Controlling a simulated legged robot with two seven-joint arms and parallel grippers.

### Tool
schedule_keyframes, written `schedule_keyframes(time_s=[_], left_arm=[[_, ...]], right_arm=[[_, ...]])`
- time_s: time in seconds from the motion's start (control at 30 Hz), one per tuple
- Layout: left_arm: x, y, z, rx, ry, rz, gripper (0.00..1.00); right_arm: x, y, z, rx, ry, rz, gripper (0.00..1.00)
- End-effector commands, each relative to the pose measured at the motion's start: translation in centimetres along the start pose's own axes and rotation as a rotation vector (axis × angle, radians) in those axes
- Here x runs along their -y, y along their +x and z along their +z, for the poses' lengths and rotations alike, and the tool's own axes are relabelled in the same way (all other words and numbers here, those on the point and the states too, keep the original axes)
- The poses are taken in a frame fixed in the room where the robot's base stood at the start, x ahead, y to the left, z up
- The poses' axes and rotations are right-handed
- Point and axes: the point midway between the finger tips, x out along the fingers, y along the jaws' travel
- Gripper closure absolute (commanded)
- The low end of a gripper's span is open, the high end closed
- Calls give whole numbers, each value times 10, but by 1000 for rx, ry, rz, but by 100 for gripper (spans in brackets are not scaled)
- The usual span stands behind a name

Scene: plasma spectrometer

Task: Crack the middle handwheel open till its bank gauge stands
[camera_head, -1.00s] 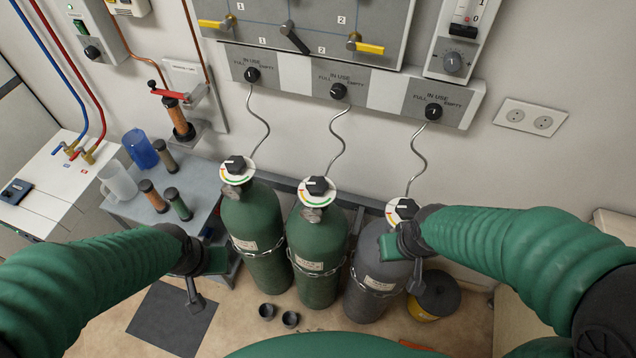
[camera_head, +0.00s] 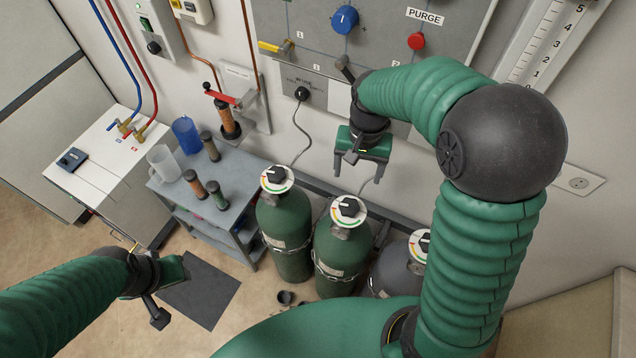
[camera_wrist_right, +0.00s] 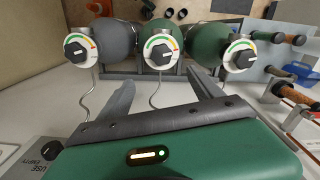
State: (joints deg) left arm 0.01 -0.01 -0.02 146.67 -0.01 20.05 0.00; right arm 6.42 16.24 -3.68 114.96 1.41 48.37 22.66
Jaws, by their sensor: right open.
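The middle handwheel (camera_head: 348,207) is a black knob on a white disc with a coloured arc, on top of the middle green cylinder (camera_head: 341,257). In the right wrist view the middle handwheel (camera_wrist_right: 159,52) shows ahead, beyond the fingertips. My right gripper (camera_head: 360,166) is open and empty, in front of the wall panel, above and apart from the handwheel; its fingers also show in the right wrist view (camera_wrist_right: 160,82). The middle FULL/EMPTY wall gauge is hidden behind my right arm. My left gripper (camera_head: 168,292) hangs low at left, away from the cylinders; its jaw opening is unclear.
The left green cylinder's handwheel (camera_head: 276,179) and the grey cylinder's handwheel (camera_wrist_right: 79,48) flank the middle one. A thin hose (camera_wrist_right: 155,91) rises from the middle cylinder. A grey cart (camera_head: 238,190) with cups and handles stands left.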

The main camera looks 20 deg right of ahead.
Motion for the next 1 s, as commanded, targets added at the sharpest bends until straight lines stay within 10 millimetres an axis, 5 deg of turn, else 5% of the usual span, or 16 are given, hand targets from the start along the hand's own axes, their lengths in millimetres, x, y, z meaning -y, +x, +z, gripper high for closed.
schedule_keyframes(time_s=[0.17,0.7,1.0], left_arm=[[0,-4,-1,1,1,0,63],[0,-22,-5,0,1,0,63],[0,-25,-6,0,1,0,63]], right_arm=[[-1,6,-2,10,21,6,25],[-2,137,-1,12,18,6,25],[-2,166,-2,6,17,3,25]])
